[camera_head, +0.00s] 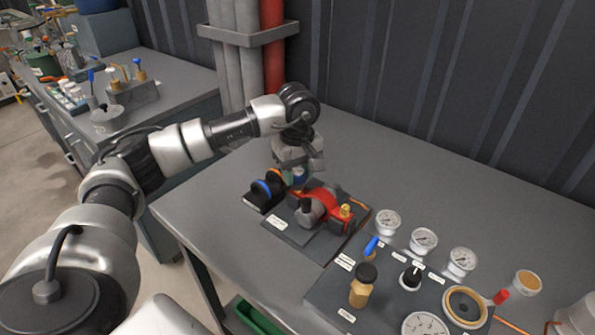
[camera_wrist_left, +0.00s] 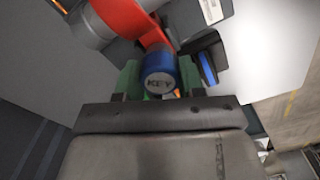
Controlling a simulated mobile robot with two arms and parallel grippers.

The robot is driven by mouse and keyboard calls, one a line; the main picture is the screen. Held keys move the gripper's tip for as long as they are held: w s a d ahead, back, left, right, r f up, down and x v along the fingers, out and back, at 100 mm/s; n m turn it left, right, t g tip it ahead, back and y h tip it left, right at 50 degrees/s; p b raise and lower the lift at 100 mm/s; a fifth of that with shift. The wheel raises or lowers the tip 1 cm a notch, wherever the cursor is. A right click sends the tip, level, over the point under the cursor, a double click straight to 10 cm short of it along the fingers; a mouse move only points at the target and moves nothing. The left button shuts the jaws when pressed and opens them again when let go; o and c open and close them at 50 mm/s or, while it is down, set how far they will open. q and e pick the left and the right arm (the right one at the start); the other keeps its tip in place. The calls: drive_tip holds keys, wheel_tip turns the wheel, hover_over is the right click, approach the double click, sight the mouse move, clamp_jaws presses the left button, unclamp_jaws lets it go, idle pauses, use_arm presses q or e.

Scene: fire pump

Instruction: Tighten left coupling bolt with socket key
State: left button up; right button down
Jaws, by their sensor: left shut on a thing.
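My left gripper (camera_head: 298,172) is over the workbench at the back side of the red pump coupling (camera_head: 318,200). In the left wrist view its green fingers (camera_wrist_left: 159,84) are shut on the socket key (camera_wrist_left: 159,72), whose round blue cap reads KEY. The red coupling (camera_wrist_left: 130,18) is right beside the key in the wrist view. My right gripper is not in view.
A panel with gauges (camera_head: 424,240), a blue lever (camera_head: 371,246) and a brass-coloured bottle (camera_head: 363,288) lies to the right. The bench (camera_head: 400,160) is clear behind.

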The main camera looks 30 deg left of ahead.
use_arm(q)
drive_tip(key=shift+r+p, duration=1.4)
drive_tip(key=shift+r, duration=0.9)
